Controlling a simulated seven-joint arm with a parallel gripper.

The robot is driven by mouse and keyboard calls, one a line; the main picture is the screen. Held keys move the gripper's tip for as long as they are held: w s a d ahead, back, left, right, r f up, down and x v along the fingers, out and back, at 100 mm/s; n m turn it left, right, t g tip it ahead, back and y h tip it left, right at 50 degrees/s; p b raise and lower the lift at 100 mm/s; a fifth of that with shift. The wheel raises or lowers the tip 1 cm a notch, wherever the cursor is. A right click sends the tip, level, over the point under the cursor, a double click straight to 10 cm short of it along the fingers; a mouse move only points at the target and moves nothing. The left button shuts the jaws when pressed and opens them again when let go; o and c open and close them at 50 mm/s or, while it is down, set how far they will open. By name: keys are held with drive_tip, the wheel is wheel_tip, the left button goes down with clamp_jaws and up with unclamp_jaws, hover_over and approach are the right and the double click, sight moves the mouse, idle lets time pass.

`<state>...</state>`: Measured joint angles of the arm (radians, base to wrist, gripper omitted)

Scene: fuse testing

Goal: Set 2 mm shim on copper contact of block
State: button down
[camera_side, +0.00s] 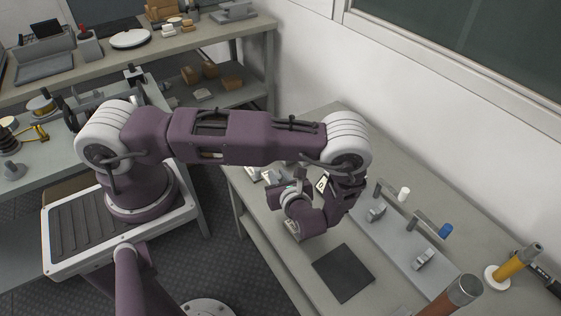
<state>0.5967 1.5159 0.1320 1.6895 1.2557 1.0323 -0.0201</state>
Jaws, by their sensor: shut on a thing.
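My gripper (293,231) is low over the bench, left of and behind the dark mat, with my wrist above it. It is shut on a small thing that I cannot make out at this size. The 2 mm shim cannot be told apart in this view. A long grey base plate (400,243) lies to the right of my gripper, apart from it. It carries metal clips, one (375,213) near my wrist and one (424,260) nearer the front. I cannot tell which part is the block's copper contact.
A dark square mat (343,272) lies in front of my gripper. An orange-handled tool (513,264) stands at right. Small items lie behind my wrist, partly hidden.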

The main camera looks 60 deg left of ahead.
wheel_tip(320, 180, up, 8)
drive_tip(key=w+a+m+t, duration=0.2)
drive_tip(key=w+a, duration=1.2)
drive_tip(key=a, duration=0.3)
drive_tip(key=shift+h, duration=0.3)
drive_tip(key=shift+w+f, duration=0.1)
drive_tip(key=shift+f, duration=5.7)
drive_tip(key=c, duration=1.2)
unclamp_jaws()
drive_tip(key=shift+c, duration=0.2)
drive_tip(key=shift+o, duration=0.3)
drive_tip(key=o, duration=0.4)
